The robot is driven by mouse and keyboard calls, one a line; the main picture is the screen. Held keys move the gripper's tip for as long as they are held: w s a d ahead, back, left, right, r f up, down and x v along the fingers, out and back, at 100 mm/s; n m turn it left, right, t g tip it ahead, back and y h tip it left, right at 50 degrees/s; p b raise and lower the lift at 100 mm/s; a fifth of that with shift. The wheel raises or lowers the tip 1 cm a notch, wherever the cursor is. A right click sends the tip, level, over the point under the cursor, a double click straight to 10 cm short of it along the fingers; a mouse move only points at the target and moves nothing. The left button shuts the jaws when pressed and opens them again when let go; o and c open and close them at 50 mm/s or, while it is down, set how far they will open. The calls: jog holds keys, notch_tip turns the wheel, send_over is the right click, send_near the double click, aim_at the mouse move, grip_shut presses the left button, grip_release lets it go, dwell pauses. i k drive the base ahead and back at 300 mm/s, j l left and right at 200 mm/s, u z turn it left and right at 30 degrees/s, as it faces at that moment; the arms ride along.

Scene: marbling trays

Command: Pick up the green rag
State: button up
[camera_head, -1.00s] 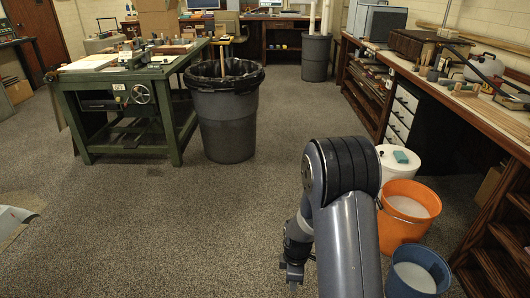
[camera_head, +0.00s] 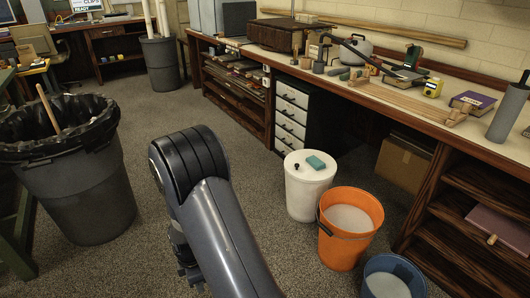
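I cannot tell for sure which thing is the green rag. A teal block-like piece (camera_head: 316,161) lies on the lid of the white bucket (camera_head: 305,194) on the floor. My gripper (camera_head: 190,284) hangs low at the bottom, left of the buckets and well apart from both items. Its fingers are small, dark and partly hidden by my arm.
An orange bucket (camera_head: 343,252) and a blue bucket (camera_head: 374,286) stand in front of the counter, beside the white one. A large grey bin (camera_head: 88,205) with a black liner stands at the left.

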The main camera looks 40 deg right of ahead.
aim_at(318, 165)
jog(key=i+z, duration=0.3)
jog(key=i, duration=0.25)
jog(key=i+z, duration=0.3)
jog(key=i, duration=0.25)
jog(key=i+j+z, duration=0.3)
jog(key=i, duration=0.2)
jog(key=i+l+z, duration=0.2)
jog(key=z, duration=0.3)
jog(key=i+z, duration=0.75)
jog(key=z, duration=0.2)
jog(key=i+j+z, duration=0.15)
jog(key=i+z, duration=0.3)
jog(key=k+l, duration=0.05)
jog(key=k, duration=0.05)
